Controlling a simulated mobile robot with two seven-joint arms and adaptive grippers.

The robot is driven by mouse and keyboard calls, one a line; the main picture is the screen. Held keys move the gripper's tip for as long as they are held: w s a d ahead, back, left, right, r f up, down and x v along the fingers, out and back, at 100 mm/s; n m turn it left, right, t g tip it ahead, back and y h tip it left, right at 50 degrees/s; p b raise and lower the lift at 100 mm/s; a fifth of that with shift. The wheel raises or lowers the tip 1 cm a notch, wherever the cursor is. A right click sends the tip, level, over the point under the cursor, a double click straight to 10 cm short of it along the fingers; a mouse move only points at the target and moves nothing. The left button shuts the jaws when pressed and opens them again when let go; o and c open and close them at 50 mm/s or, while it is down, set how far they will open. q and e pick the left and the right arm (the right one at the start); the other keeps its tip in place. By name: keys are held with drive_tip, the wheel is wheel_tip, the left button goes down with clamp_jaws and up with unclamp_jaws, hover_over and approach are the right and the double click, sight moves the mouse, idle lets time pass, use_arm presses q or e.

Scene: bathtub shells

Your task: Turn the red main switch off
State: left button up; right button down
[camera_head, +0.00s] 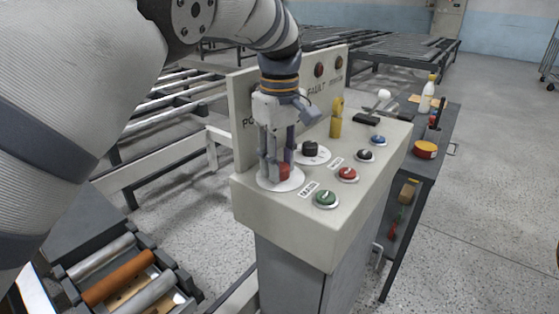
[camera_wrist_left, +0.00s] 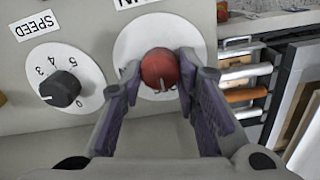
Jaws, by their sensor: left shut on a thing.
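In the head view the red knob (camera_head: 284,171) shows low between my fingers. My left gripper (camera_wrist_left: 158,82) points down at the panel, its two fingers shut on the red knob from both sides. In the head view the left gripper (camera_head: 277,168) stands over the white disc at the panel's left corner. The label above the disc is cut off in the wrist view. My right gripper is not in view.
A black speed knob (camera_wrist_left: 60,88) sits beside the switch. Green (camera_head: 326,198), red (camera_head: 347,174) and other buttons line the panel's right side. A yellow item (camera_head: 336,120) stands behind. A side table (camera_head: 440,140) holds a bottle. Rollers (camera_head: 118,277) lie lower left.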

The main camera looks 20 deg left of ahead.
use_arm(q)
drive_tip(key=o, duration=1.2)
drive_tip(key=shift+c, duration=0.2)
wheel_tip(320, 180, up, 12)
